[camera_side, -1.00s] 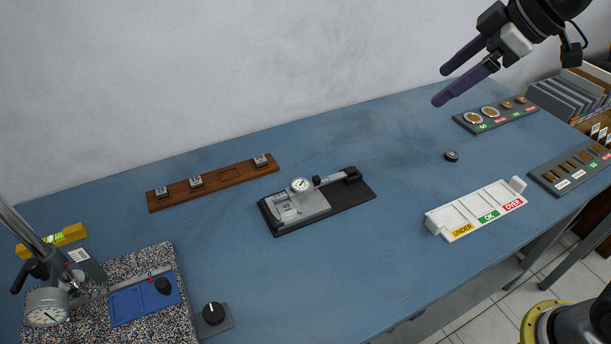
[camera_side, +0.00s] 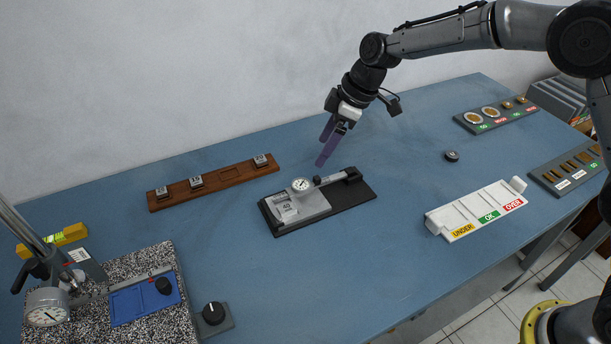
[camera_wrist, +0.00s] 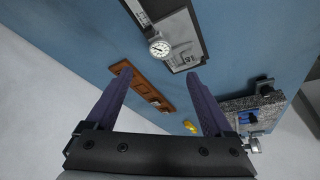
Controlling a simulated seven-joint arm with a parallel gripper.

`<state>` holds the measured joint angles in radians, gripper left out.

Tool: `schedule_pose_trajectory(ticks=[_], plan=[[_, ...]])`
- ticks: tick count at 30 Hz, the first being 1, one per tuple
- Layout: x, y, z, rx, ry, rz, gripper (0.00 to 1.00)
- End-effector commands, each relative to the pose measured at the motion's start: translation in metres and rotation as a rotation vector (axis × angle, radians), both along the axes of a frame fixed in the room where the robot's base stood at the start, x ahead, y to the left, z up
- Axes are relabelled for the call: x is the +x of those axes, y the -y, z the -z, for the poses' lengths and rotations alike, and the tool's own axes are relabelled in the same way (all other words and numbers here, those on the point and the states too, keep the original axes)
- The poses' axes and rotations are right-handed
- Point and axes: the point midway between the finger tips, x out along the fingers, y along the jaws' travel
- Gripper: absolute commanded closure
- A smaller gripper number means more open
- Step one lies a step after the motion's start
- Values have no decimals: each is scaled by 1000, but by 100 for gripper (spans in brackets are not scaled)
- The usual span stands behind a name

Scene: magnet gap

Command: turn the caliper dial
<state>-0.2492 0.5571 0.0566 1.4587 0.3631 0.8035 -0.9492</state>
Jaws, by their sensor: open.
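The caliper gauge on its dark base (camera_side: 350,202) lies near the middle of the table, with a grey plate and a small block marked 40 (camera_side: 287,208). Its round white dial (camera_side: 301,185) stands at the plate's back edge. In the wrist view the dial (camera_wrist: 159,48) shows at the top centre, beyond my fingertips. My gripper (camera_side: 325,148) hangs above the table behind the gauge, pointing down, apart from it. In the wrist view my gripper (camera_wrist: 160,75) has its two purple fingers spread with nothing between them.
A wooden rack (camera_side: 215,181) with several small blocks lies left of the gauge. A white sorting tray (camera_side: 480,211) and small black disc (camera_side: 452,156) are right.

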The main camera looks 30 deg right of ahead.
Motion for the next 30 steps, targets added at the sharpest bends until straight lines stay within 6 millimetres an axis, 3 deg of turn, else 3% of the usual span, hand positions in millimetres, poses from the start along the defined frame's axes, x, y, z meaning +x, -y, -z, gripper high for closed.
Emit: schedule_pose_trajectory(ticks=[6, 15, 21, 30], plan=[[8, -14, 43, -1, -5, -2, 14], [19, -30, 87, -1, -2, -1, 14], [23, -35, 100, 0, 0, 0, 14], [23, -35, 101, -1, 1, 0, 14]])
